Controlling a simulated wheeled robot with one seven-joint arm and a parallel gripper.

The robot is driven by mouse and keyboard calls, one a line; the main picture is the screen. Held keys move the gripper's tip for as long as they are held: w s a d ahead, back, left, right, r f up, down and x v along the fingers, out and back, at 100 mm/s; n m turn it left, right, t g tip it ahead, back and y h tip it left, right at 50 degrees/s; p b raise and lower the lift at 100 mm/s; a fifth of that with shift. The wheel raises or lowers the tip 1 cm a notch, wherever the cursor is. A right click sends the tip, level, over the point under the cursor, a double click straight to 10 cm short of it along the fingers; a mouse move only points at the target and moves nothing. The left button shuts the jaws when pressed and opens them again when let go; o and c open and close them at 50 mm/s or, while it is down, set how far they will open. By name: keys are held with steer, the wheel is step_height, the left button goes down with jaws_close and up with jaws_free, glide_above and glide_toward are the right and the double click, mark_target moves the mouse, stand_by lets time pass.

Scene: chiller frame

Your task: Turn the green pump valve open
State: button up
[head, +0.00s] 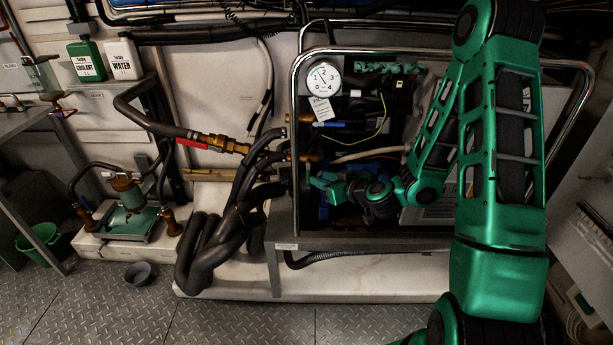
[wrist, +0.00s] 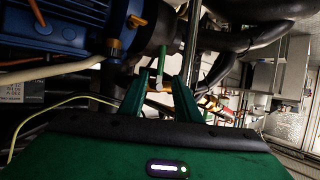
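The green pump valve handle (wrist: 161,60) shows in the wrist view as a narrow upright green lever, just beyond and between my fingertips. Brass-coloured metal shows below it. My gripper (wrist: 160,88) is open, with its two green fingers apart and nothing seen between them. The lever appears a little ahead of the fingertips; I cannot tell whether either finger touches it. In the head view my gripper (head: 322,184) is inside the chiller frame at its left side, and I cannot make out the valve handle apart from the green fingers.
A blue motor (wrist: 60,30) and a dark pipe are close around the fingers. The metal tube frame (head: 296,120) bounds the left side. A gauge (head: 324,79) hangs above. Black hoses (head: 235,215) crowd the left, and a yellow wire (wrist: 60,105) runs near my gripper.

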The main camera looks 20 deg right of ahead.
mark_target(308, 174)
steer(key=x, duration=0.9)
steer(key=shift+w+a, duration=0.15)
steer(key=shift+w, duration=0.1)
steer(key=shift+c, duration=0.2)
